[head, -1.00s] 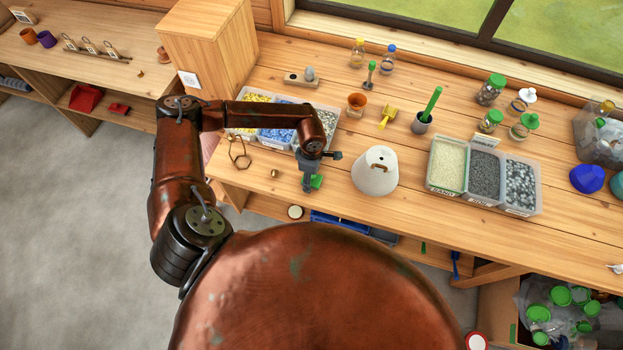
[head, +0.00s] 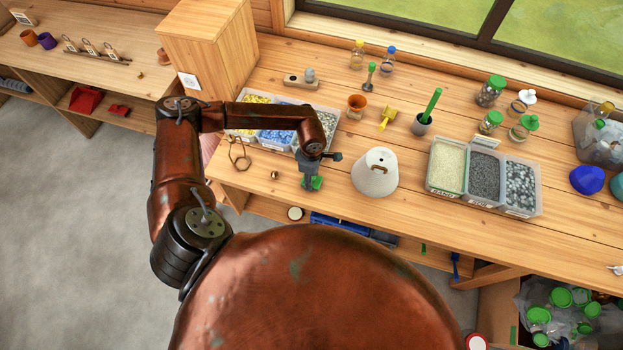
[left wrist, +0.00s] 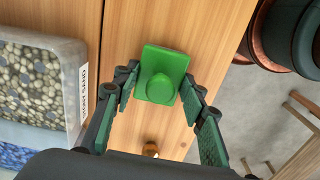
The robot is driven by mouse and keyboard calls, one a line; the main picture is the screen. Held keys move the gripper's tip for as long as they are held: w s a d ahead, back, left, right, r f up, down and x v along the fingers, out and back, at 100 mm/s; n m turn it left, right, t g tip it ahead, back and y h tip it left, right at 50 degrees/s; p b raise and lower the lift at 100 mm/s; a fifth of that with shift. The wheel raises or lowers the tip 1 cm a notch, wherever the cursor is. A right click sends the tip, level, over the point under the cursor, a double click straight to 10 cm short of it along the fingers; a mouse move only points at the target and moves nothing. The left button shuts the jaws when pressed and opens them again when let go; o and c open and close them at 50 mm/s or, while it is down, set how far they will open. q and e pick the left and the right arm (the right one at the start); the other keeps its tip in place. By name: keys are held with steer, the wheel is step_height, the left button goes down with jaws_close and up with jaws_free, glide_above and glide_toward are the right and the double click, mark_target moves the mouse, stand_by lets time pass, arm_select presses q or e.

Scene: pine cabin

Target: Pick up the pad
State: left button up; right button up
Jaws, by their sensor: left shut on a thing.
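The pad is a small green square block with a raised rounded knob; in the left wrist view the pad (left wrist: 162,62) is between my fingers. In the head view the pad (head: 318,184) shows at the front edge of the bench, partly hidden by my gripper. My left gripper (head: 311,185) points down over it. In the left wrist view my left gripper (left wrist: 160,88) has a finger against each side of the pad and is shut on it. I cannot tell whether the pad is clear of the wood. My right gripper is not in view.
A white cone-shaped pot (head: 376,174) stands just right of the gripper. Trays of pebbles (head: 325,118) lie behind it. Bins of sand and gravel (head: 447,195) stand farther right.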

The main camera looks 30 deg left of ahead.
arm_select(q)
steer(key=shift+r, duration=0.6)
steer(key=s+d+r+b, duration=0.3)
steer(key=s+d+r, duration=0.4)
steer(key=d+r, duration=0.4)
steer(key=shift+s+d+r, duration=0.35)
steer(key=shift+s, duration=0.05)
steer(key=o, duration=0.5)
steer(key=c, duration=0.4)
